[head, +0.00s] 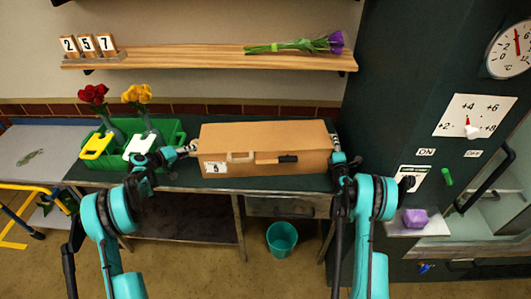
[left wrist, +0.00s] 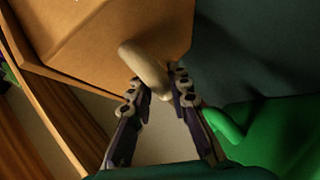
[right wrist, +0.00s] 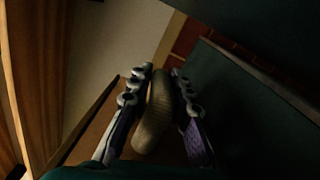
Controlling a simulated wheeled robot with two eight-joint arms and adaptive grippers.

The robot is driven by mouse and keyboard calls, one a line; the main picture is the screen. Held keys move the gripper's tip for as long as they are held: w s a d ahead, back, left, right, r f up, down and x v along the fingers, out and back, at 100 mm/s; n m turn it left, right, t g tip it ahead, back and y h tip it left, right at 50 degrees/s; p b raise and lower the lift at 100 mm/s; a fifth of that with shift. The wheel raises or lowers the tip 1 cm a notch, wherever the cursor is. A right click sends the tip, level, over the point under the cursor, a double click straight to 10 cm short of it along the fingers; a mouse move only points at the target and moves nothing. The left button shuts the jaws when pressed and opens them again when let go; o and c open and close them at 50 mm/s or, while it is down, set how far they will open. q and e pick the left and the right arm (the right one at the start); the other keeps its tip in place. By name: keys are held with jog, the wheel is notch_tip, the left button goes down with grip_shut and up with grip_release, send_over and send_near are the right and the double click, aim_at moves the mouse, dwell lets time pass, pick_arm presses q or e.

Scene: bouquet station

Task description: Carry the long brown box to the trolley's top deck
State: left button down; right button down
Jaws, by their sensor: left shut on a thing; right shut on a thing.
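The long brown box (head: 265,135) is level over the dark green bench (head: 180,178), its long side facing me. I cannot tell whether it touches the bench top. My left gripper (head: 184,150) is shut on the pale handle (left wrist: 143,66) at the box's left end. My right gripper (head: 338,158) is at the box's right end, shut on the other handle (right wrist: 155,115), which shows between its fingers in the right wrist view. The trolley (head: 35,143) stands at the far left, with a grey top deck and yellow frame.
A green crate (head: 174,133) with a yellow and a white item and flower vases stands between box and trolley. A shelf (head: 200,57) hangs above. A dark cabinet (head: 410,80) stands right. A teal bucket (head: 282,238) is below.

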pick_arm(q)
jog(key=shift+r, duration=0.2)
pick_arm(e)
jog(key=shift+r, duration=0.15)
